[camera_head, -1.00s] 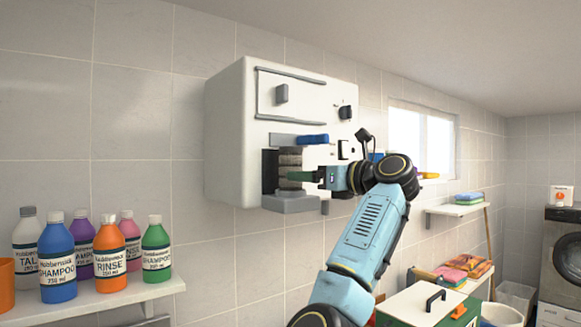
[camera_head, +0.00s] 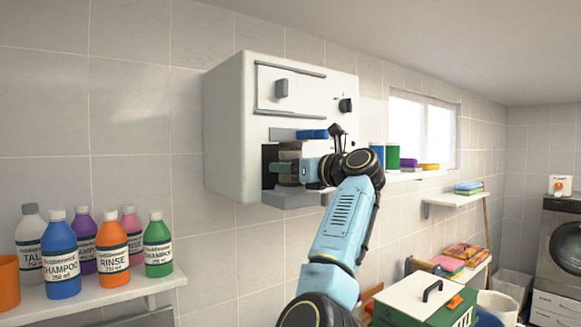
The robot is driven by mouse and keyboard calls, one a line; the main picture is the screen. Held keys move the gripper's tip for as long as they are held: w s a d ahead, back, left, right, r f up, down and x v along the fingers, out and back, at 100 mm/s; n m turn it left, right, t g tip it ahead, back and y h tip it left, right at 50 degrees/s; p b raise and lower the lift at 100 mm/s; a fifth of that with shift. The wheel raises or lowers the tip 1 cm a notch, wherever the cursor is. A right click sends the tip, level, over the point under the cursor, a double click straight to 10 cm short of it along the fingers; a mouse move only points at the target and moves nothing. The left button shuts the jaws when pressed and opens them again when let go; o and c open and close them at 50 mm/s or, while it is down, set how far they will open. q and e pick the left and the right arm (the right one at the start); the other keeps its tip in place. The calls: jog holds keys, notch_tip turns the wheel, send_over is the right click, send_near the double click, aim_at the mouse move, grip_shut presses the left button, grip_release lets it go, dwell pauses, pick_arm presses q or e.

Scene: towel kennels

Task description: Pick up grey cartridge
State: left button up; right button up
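The grey cartridge (camera_head: 290,152) stands upright in the dark recess of a white wall-mounted machine (camera_head: 228,130), above its grey ledge. My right gripper (camera_head: 284,169) reaches in from the right, level with the cartridge's middle. A green finger lies across the cartridge's front and hides part of it. The other finger is hidden, so I cannot tell whether the gripper is closed on it. My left gripper is not in view.
The machine has a blue handle (camera_head: 313,134) just above the recess and a black knob (camera_head: 345,105) on the right. A shelf (camera_head: 120,292) with several bottles is at lower left. A white-lidded box (camera_head: 420,298) is at lower right.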

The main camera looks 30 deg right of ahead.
jog(key=c, duration=0.5)
jog(key=shift+c, duration=0.3)
jog(key=shift+r, duration=0.15)
